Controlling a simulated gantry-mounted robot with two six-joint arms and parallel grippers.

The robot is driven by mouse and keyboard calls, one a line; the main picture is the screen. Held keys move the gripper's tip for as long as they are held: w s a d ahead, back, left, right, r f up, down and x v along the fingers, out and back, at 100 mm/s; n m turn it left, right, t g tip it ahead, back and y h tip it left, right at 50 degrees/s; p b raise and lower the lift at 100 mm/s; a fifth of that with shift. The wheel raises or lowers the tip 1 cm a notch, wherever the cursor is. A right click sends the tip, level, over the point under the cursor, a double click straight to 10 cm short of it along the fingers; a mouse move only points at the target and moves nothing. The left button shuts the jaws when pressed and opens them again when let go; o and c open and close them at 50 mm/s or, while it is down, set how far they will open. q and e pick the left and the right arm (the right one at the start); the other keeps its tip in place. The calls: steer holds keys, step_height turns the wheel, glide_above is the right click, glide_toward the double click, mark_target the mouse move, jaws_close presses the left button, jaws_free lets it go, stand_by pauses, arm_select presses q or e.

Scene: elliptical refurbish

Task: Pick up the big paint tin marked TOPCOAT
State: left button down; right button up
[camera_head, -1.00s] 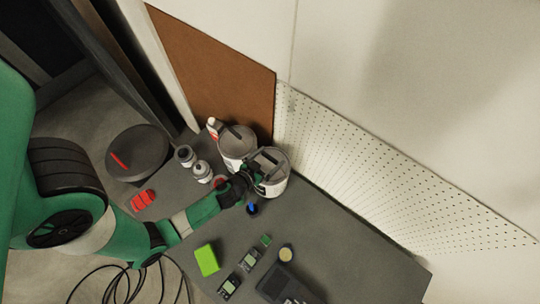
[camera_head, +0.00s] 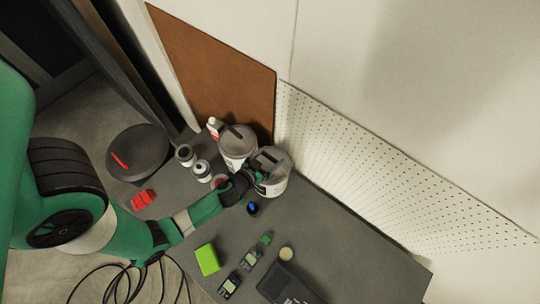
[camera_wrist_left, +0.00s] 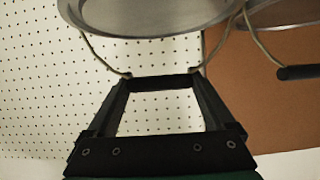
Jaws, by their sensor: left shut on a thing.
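Two big grey-white paint tins stand close together at the back of the bench in the head view. My left gripper (camera_head: 256,178) is at the nearer, right-hand tin (camera_head: 274,184). In the left wrist view, my left gripper (camera_wrist_left: 162,84) is shut on the black grip of that tin's wire handle, with the tin's round metal rim (camera_wrist_left: 145,30) just beyond. The other tin (camera_head: 236,146) stands behind to the left; its black handle grip also shows in the left wrist view (camera_wrist_left: 298,72). No TOPCOAT lettering is readable. My right gripper is not in view.
Two small jars (camera_head: 203,169), a red-and-white bottle (camera_head: 214,126) and a blue-topped item (camera_head: 252,208) stand near the tins. A green block (camera_head: 207,259) and several small devices lie towards the front. The pegboard wall (camera_head: 370,170) borders the bench; its right part is clear.

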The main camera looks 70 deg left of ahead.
arm_select(q)
steer(key=shift+w+r, duration=0.2)
steer(key=shift+r, duration=0.15)
